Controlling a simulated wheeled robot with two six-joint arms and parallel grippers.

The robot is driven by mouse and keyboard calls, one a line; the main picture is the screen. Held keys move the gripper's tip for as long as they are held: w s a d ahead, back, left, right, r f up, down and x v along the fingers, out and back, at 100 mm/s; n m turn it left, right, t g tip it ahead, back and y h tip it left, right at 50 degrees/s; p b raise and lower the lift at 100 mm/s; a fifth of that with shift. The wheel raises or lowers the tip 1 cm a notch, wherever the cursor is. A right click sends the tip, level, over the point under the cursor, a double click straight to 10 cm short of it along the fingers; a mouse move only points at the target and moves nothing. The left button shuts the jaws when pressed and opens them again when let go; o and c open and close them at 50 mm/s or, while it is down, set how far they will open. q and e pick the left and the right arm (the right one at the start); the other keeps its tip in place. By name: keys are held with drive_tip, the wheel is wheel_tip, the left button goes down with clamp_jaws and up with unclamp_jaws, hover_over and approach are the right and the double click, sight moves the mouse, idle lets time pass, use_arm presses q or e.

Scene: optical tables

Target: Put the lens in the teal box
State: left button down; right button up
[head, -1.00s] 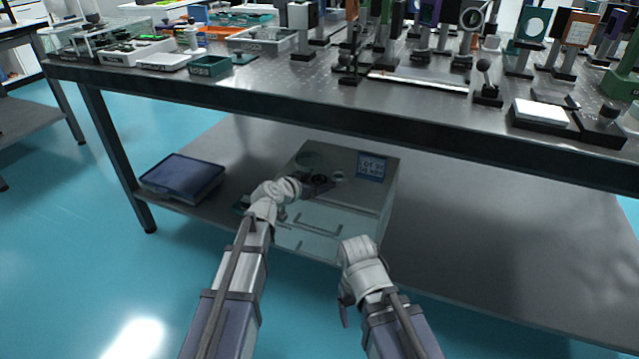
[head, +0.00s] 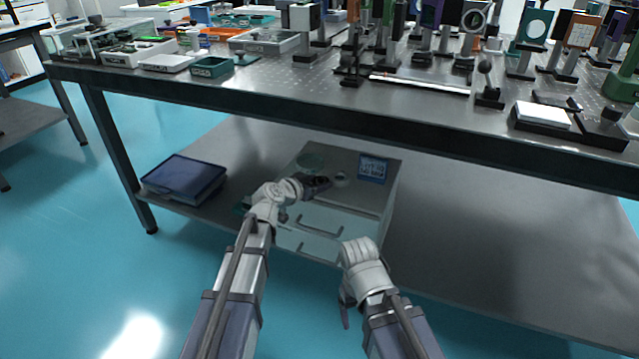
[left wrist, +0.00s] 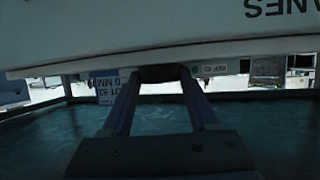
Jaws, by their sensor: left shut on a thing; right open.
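My left gripper (head: 322,184) is low over the top of a grey drawer cabinet on the lower shelf. It is shut on a small round thing that looks like the lens (head: 341,181), at its fingertips. In the left wrist view the two fingers (left wrist: 160,78) reach forward with a dark thing between their tips; its shape is hard to make out. A small teal box (head: 211,67) with a pale label stands on the table top, near the front left edge. My right gripper (head: 345,305) is open, low in front of the cabinet, and mostly hidden by its own wrist.
The table's thick front edge (head: 300,112) overhangs the cabinet (head: 350,215). A dark blue case (head: 184,178) lies left on the shelf. Optics on posts crowd the table's right half.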

sight(318, 183)
use_arm(q)
drive_tip(key=shift+r, duration=0.1)
wheel_tip(318, 183, up, 10)
drive_tip(key=p, duration=1)
